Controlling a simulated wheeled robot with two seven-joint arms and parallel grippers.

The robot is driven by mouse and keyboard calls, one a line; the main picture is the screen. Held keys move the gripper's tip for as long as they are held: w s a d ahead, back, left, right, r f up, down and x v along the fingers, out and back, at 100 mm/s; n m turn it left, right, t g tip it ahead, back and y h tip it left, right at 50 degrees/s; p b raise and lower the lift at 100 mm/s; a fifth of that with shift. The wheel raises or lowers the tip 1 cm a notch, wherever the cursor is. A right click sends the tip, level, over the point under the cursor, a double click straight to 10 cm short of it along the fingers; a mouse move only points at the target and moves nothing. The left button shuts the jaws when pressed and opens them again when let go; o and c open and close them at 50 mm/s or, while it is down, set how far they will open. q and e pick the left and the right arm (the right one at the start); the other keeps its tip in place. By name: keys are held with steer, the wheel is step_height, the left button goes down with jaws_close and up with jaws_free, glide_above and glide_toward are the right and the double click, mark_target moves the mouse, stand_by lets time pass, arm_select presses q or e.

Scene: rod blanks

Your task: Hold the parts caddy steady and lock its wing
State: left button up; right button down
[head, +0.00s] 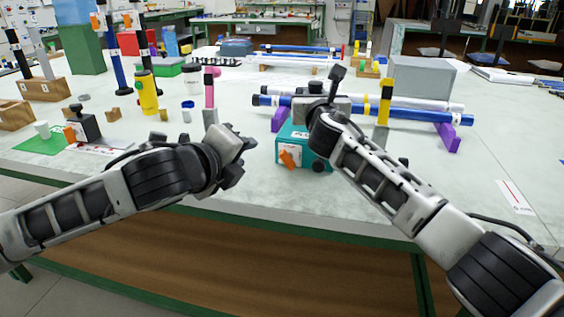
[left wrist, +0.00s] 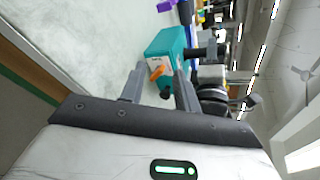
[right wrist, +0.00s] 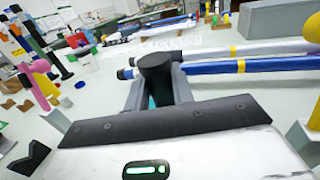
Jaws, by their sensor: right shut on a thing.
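The teal parts caddy (head: 293,146) stands near the front edge of the table, with an orange wing (head: 287,158) and a dark knob low on its front. The wing looks tilted. In the left wrist view the caddy (left wrist: 168,46) and orange wing (left wrist: 157,72) lie beyond the fingers. My right gripper (right wrist: 157,88) is shut on the caddy's black handle (right wrist: 156,68); in the head view my right wrist partly hides the caddy. My left gripper (head: 240,144) is open and empty, left of the caddy and apart from it.
Blue and white rods (head: 410,112) rest on purple supports (head: 449,137) behind the caddy. A yellow cylinder (head: 147,93) stands behind my left arm.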

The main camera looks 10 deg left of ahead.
mark_target(285, 162)
arm_select(q)
steer(key=s+d+f+m+h, duration=0.2)
steer(key=s+d+m, duration=0.15)
steer(key=m, duration=0.25)
steer(key=x, duration=1.1)
steer(key=shift+w+a+r, duration=0.1)
steer(key=shift+w+a, duration=0.1)
steer(key=shift+a, duration=0.1)
jaws_close()
